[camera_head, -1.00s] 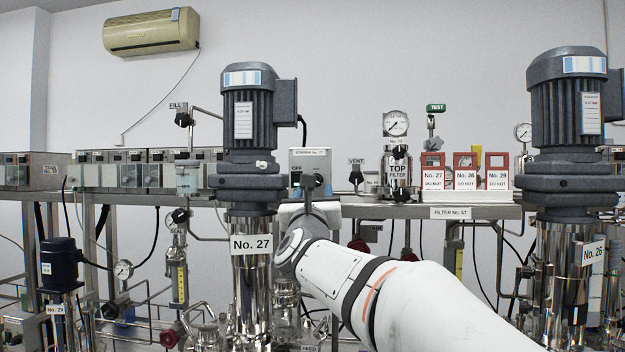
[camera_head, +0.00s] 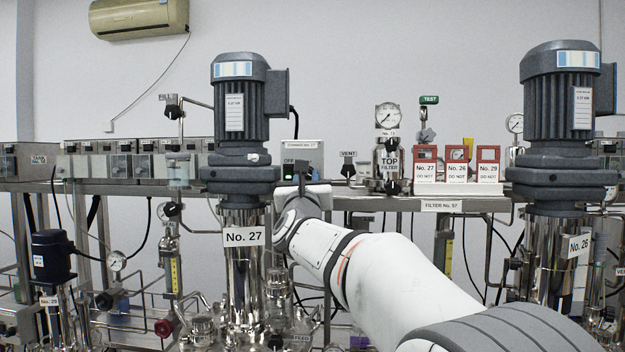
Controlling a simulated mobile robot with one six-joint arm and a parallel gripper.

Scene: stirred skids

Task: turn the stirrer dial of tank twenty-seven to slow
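The control box labelled as stirrer No. 27 (camera_head: 305,150) stands on the steel shelf, just right of the tall grey motor (camera_head: 238,100). The steel tank column under that motor carries the plate "No. 27" (camera_head: 244,236). My gripper (camera_head: 302,172) is at the lower front of the box, seen from behind. Its fingers are too small and covered to tell if they are open or touch the dial.
The No. 27 motor stands close on the left. Right of the box are a vent valve (camera_head: 348,166), a gauge (camera_head: 388,116) on the top filter (camera_head: 390,160) and red-framed tags (camera_head: 457,165). Motor No. 26 (camera_head: 562,95) stands at far right.

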